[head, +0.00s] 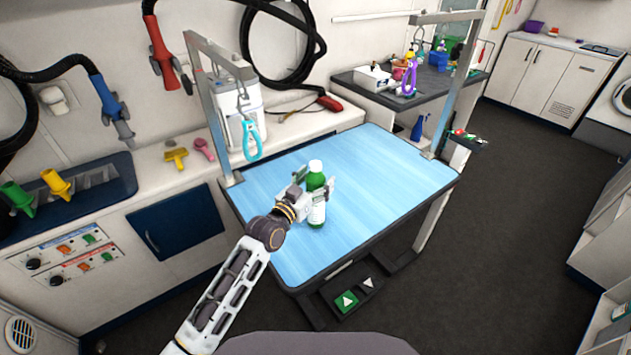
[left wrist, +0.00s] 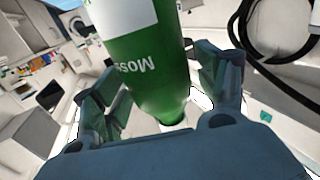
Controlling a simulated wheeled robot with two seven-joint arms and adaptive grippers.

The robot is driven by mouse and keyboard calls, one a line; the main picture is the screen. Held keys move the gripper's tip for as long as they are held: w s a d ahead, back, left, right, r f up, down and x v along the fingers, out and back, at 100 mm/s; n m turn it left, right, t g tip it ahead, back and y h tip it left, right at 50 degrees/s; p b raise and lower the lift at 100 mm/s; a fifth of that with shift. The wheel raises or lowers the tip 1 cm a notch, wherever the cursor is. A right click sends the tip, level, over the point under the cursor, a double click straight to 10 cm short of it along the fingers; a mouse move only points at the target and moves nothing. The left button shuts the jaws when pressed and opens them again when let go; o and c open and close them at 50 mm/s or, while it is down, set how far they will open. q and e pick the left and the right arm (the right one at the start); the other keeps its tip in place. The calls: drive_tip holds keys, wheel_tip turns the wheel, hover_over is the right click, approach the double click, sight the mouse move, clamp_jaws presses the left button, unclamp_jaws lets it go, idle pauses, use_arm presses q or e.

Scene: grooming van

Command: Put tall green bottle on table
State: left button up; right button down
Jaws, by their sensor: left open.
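The tall green bottle (head: 317,211), with a white cap and white label, is upright over the near part of the blue-topped table (head: 385,175). Its base appears to rest on the tabletop. My left gripper (head: 318,190) is open, with its fingers on either side of the bottle's upper body. In the left wrist view the green bottle (left wrist: 150,70) stands between the two spread fingers of the left gripper (left wrist: 165,95), with a visible gap at the right finger. My right gripper is not in view.
Metal posts rise at the table's left (head: 212,120) and right, with a turquoise loop (head: 252,143) hanging from the left one. A dark side counter (head: 432,84) with bottles and tools stands behind. Most of the blue tabletop is clear.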

sight(310, 186)
use_arm(q)
drive_tip(key=shift+s+a, duration=0.45)
drive_tip(key=shift+s, duration=0.2)
drive_tip(key=v, duration=0.2)
drive_tip(key=shift+s+a, duration=0.1)
drive_tip(key=shift+s, duration=0.15)
drive_tip(key=shift+v, duration=3.95)
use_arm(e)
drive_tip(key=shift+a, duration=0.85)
use_arm(q)
drive_tip(key=shift+r, duration=0.1)
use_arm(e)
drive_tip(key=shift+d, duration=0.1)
